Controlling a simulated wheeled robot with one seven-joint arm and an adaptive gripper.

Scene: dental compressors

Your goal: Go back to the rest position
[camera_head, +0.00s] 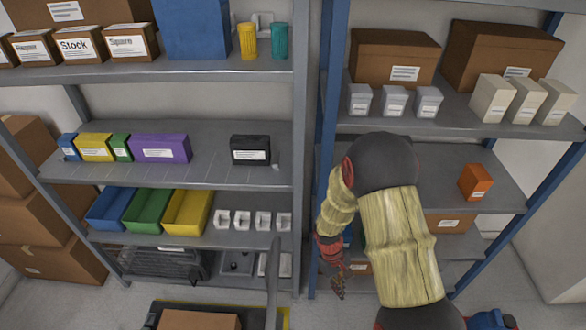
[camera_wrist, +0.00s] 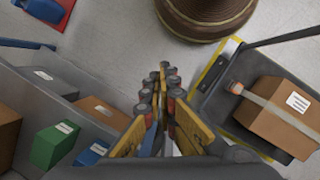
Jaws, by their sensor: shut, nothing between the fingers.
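My gripper (camera_head: 338,285) hangs low in front of the right shelf unit in the head view, pointing down. In the wrist view my gripper (camera_wrist: 160,82) is shut, its fingers together with nothing between them. My arm is bent, with its elbow raised before the right unit's middle shelf. It hides part of that shelf and the ones below. No other object is named by the task.
The left unit's shelf (camera_head: 210,180) holds coloured bins. A cart carries a strapped carton (camera_wrist: 280,115). A green box (camera_wrist: 55,145) sits on a shelf. Floor (camera_wrist: 120,45) shows between shelf and cart.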

